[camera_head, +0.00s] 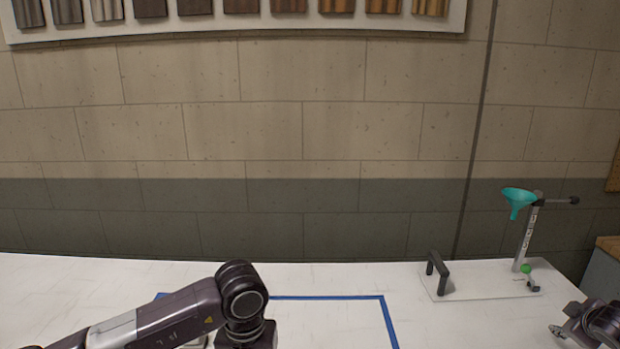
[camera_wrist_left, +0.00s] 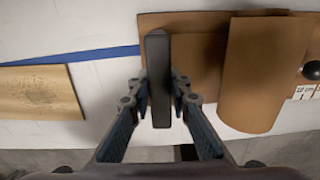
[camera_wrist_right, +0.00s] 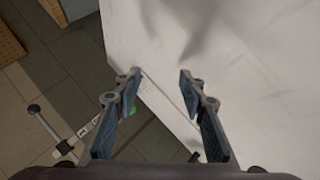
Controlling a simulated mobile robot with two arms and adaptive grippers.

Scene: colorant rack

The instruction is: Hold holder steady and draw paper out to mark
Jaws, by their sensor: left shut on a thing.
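In the left wrist view my left gripper (camera_wrist_left: 160,86) is shut on a dark grey upright bar or handle (camera_wrist_left: 158,50), one finger on each side. The bar stands at the left part of a brown board (camera_wrist_left: 190,22). A brown paper roll or curved sheet (camera_wrist_left: 265,75) lies on that board, right of the bar. A white scale (camera_wrist_left: 307,92) marked in cm and a black knob (camera_wrist_left: 312,70) show at the right edge. My right gripper (camera_wrist_right: 160,78) is open and empty near the table edge. The holder is below the head view.
Blue tape (camera_head: 330,298) marks an area. A tan board (camera_wrist_left: 40,91) lies left of the holder.

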